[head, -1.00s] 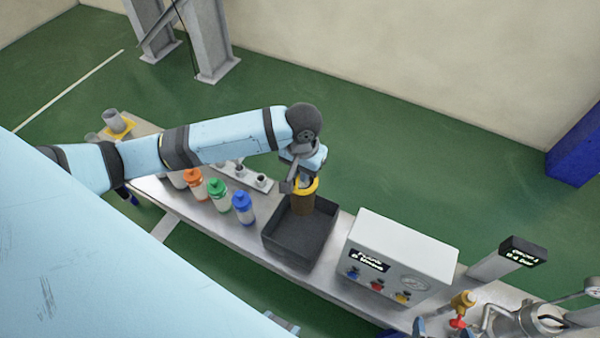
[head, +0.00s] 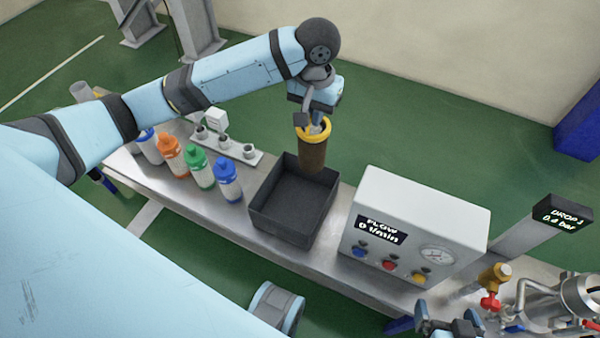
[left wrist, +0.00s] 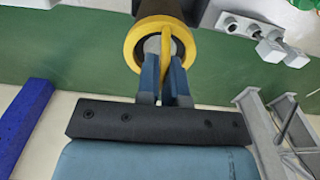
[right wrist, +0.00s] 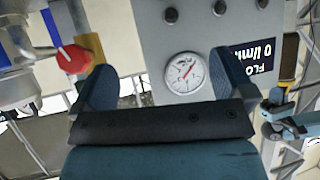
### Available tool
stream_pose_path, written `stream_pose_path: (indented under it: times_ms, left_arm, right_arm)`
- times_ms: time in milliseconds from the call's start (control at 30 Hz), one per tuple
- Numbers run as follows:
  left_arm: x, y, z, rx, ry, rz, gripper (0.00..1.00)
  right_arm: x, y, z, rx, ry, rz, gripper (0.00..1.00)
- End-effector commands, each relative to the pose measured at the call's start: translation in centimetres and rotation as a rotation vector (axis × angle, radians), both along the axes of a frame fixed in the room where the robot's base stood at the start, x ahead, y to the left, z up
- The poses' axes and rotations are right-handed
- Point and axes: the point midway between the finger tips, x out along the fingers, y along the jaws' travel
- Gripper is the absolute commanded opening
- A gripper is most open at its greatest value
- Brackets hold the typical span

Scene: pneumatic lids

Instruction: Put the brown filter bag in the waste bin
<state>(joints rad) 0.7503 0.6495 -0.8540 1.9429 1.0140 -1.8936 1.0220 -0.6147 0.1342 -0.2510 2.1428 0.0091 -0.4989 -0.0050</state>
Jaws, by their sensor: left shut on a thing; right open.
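The brown filter bag (head: 312,156) hangs upright below a yellow ring with a handle, at the back right corner of a dark open box (head: 262,215). Its brown body also shows in the left wrist view (left wrist: 160,8). My left gripper (head: 317,126) is shut on the bag's yellow handle; its fingers show in the left wrist view (left wrist: 166,72). The dark box looks empty; I cannot tell whether it is the waste bin. My right gripper (right wrist: 162,75) is open and empty, low at the right of the head view (head: 447,322), near the flow box.
The white flow box (head: 420,215) stands right of the dark box. Several capped bottles (head: 228,180) stand to its left, with a fittings rack (head: 222,145) behind. Piping with a red valve (head: 491,302) is at the right. A blue object (head: 580,125) stands beyond the bench.

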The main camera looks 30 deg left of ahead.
Motion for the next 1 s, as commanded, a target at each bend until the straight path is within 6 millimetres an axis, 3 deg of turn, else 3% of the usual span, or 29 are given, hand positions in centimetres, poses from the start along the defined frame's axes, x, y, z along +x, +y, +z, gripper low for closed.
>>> stream_pose_path:
  times_ms: [500,833,1000]
  left_arm:
    - [0.0,0.1,-11.9,0.002,0.002,0.001,0.00]
    - [0.0,0.1,-14.4,0.001,0.000,0.000,0.00]
    - [-0.1,0.1,-17.2,0.001,0.002,0.000,0.00]
  right_arm:
    - [0.4,0.6,-0.3,0.038,-0.038,0.004,1.00]
    - [0.4,0.8,-0.4,0.046,-0.044,0.009,1.00]
    - [0.5,0.8,-0.7,0.054,-0.052,0.010,1.00]
